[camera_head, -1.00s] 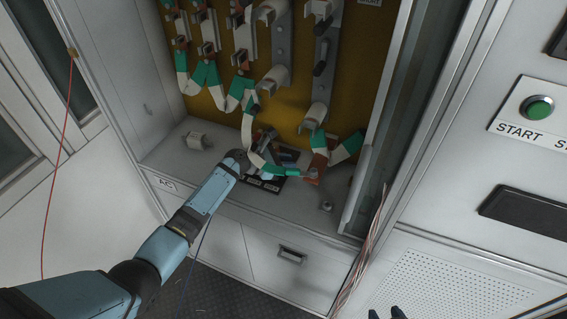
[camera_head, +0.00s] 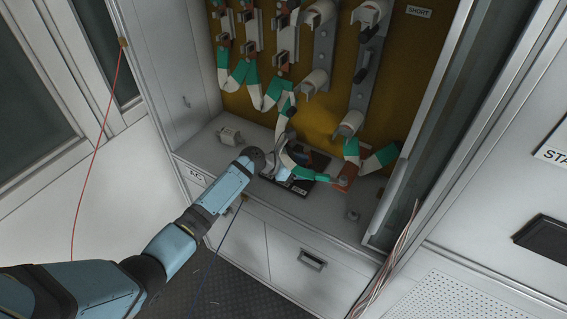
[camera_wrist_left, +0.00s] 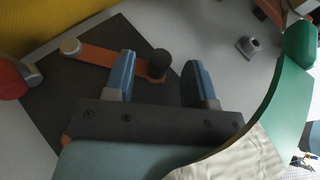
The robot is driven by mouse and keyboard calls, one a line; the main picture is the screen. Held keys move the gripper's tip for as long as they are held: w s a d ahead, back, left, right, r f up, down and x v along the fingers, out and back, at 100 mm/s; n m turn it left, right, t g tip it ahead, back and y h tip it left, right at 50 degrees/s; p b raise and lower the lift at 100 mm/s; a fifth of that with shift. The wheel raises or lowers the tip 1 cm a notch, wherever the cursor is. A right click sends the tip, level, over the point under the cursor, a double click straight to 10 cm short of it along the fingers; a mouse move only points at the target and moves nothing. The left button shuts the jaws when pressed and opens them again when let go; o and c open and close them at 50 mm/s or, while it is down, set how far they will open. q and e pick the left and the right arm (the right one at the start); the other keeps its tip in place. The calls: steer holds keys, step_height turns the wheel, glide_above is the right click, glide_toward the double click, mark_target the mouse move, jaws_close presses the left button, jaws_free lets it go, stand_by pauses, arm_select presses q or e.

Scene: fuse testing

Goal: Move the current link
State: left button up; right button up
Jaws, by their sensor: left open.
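A copper-coloured flat bar (camera_wrist_left: 102,56), which looks like the current link, lies on a black base plate (camera_wrist_left: 50,95) in the left wrist view. It has a grey post (camera_wrist_left: 70,46) near one end and a black knob (camera_wrist_left: 160,63) at the other. My left gripper (camera_wrist_left: 158,80) is open, with its blue fingers on either side of the knob end; I cannot tell whether they touch it. In the head view the left gripper (camera_head: 280,168) is over the black plate (camera_head: 302,188) on the cabinet floor, and the bar is mostly hidden. My right gripper is out of view.
Green-and-white cables (camera_head: 306,181) hang close to the gripper, and one crosses beside it in the wrist view (camera_wrist_left: 265,120). The cabinet side walls and front edge bound the space.

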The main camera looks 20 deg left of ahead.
arm_select(q)
steer(key=v, duration=0.9)
steer(key=shift+s, duration=0.15)
steer(key=s+d+f+m+g+y, duration=0.1)
steer(key=s+f+m+y, duration=0.15)
steer(key=s+m, duration=0.7)
steer(key=s+d+f+m+g+y, duration=0.1)
steer(key=s+f+m+y, duration=0.15)
steer(key=s+m, duration=0.65)
steer(key=s+a+r+m+y, duration=0.2)
steer(key=s+a, duration=0.1)
steer(key=s, duration=0.4)
steer(key=s+a+r+m+y, duration=0.2)
steer(key=s+m, duration=0.1)
steer(key=s, duration=0.3)
steer(key=s+a+r+m+y, duration=0.2)
steer(key=s+a+r, duration=0.1)
steer(key=s, duration=0.4)
steer(key=w+d+f+t+h, duration=0.1)
steer(key=w+d+f+t, duration=0.2)
steer(key=f, duration=0.3)
steer(key=w+d+f+m+t+h, duration=0.1)
steer(key=w+d+f+t, duration=0.1)
steer(key=f, duration=0.5)
steer(key=shift+w+d+f+t, duration=0.3)
steer(key=shift+w+d+t, duration=0.1)
steer(key=shift+d+t, duration=0.4)
